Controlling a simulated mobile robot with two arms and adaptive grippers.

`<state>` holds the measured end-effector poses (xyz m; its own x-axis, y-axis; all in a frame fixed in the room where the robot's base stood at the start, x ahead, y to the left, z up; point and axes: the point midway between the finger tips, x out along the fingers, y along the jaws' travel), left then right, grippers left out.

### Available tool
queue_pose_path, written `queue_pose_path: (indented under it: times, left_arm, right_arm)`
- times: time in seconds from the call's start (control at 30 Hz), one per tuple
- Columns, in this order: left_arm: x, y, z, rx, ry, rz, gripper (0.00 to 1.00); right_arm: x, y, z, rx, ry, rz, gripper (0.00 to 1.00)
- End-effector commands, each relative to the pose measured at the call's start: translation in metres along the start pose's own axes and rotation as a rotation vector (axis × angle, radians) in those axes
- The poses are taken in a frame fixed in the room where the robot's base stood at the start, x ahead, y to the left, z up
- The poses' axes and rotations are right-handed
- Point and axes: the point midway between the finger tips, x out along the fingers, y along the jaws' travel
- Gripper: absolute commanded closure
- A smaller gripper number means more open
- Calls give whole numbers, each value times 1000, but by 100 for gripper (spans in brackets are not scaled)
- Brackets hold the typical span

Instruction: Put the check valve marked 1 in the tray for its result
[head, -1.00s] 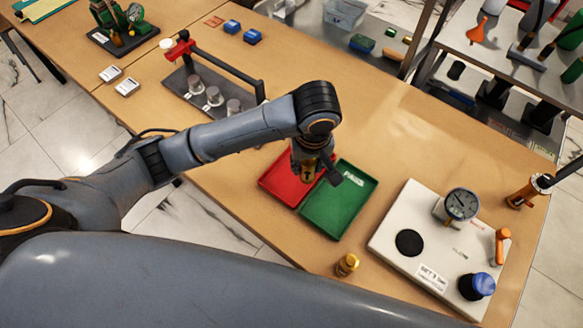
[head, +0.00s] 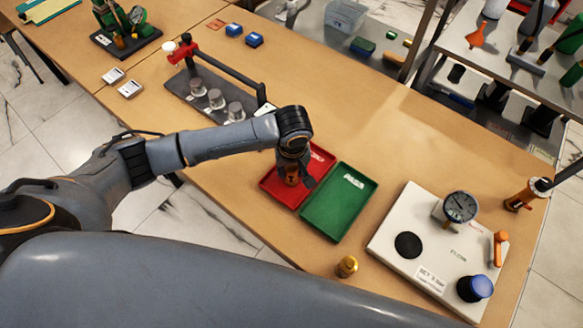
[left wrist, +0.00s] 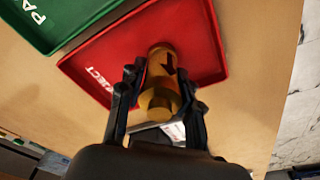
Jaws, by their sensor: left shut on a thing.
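My left gripper (head: 294,180) is shut on a brass check valve (left wrist: 162,85) with a dark arrow on its side. The valve is over the red reject tray (left wrist: 215,45), which also shows in the head view (head: 275,190); whether it touches the tray floor I cannot tell. No number shows on the held valve. The green pass tray (head: 338,202) stands just right of the red one and looks empty. Another brass valve (head: 347,266) stands on the table in front of the green tray. My right gripper is not in view.
A white test rig (head: 400,270) with a gauge (head: 460,207), a black pad, an orange lever and a blue knob stands at the right. A dark rack (head: 185,85) with several grey cylinders stands behind my left arm. Bare table lies behind the trays.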

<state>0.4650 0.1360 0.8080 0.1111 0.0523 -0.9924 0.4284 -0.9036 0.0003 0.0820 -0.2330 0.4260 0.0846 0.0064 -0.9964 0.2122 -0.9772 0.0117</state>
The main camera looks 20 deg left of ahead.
Motion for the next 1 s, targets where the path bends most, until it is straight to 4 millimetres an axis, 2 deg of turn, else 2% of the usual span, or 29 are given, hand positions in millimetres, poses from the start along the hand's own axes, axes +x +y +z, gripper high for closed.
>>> queue_pose_path:
  times: [0.13,0.17,0.23,0.27,0.53,0.67,0.77,1.0]
  left_arm:
    - [2,0,1,0,-1,0,100]
    - [2,0,1,0,-1,0,60]
    - [2,0,1,0,-1,0,45]
    - [2,0,1,0,-1,0,43]
    - [2,0,0,0,0,0,43]
    - [-6,1,0,0,0,2,43]
    - [-21,1,0,0,0,3,43]
    - [-74,2,-1,0,1,5,43]
  right_arm:
    - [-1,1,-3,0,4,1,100]
    - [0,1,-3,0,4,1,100]
    - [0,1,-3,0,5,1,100]
    - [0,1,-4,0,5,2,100]
    - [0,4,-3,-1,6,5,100]
    - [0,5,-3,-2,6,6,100]
    - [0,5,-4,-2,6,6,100]
    - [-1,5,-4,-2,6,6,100]
